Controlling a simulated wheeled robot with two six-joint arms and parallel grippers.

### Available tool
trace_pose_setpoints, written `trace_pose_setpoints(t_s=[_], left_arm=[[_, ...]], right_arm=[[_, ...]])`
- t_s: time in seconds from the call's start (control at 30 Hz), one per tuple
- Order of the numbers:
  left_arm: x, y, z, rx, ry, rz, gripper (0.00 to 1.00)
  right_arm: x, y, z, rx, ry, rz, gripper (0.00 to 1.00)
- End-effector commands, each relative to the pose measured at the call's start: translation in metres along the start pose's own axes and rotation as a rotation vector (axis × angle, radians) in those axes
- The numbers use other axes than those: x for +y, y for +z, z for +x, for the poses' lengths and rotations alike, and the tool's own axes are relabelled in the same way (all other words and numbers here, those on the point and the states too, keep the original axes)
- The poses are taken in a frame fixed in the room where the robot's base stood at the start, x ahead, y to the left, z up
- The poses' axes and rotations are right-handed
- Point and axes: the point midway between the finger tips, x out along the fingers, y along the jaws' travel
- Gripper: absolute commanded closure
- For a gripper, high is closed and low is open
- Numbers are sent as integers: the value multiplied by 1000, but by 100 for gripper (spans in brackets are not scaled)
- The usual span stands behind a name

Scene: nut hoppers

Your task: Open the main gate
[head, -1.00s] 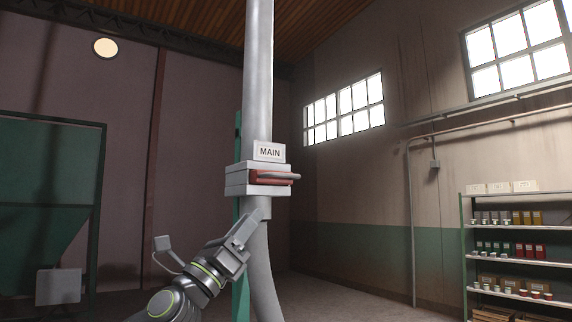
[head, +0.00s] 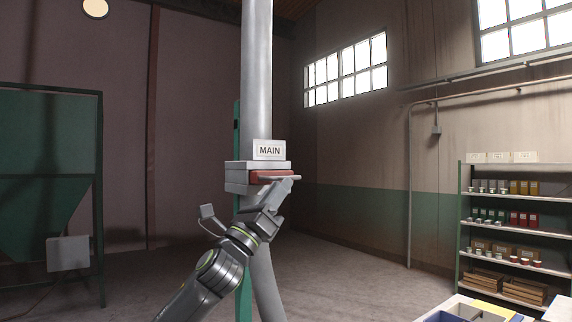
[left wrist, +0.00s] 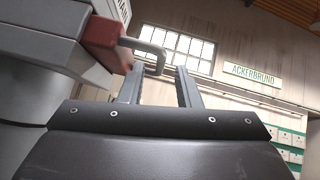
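The MAIN sign (head: 269,150) is on a vertical grey pipe (head: 257,70). Below it is the main gate, a grey housing (head: 238,177) with a red slide (head: 268,177) and a grey handle on its right side. In the left wrist view the red slide (left wrist: 105,42) and the bent handle (left wrist: 158,52) are at upper left. My left gripper (head: 284,188) is just under the handle in the head view. In the left wrist view its two fingers (left wrist: 159,82) are apart, with the handle's end near the gap; contact is unclear. My right gripper is not in view.
A green hopper (head: 45,130) stands at the left. A shelf (head: 515,230) with small boxes and jars stands at the right. A partly visible bin (head: 452,312) is at the lower right. The floor between the pipe and the shelf is clear.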

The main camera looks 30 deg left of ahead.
Motion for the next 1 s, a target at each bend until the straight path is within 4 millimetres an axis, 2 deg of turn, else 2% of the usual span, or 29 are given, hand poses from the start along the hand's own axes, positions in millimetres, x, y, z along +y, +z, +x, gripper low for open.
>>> trace_pose_setpoints(t_s=[0.03,0.3,0.77,1.0], left_arm=[[-1,4,10,0,2,-5,70],[0,2,32,0,2,-1,70],[0,0,37,0,0,-1,70],[0,0,37,0,0,0,100]], right_arm=[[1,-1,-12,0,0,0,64],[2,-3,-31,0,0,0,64],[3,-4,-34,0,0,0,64],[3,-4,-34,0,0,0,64]])
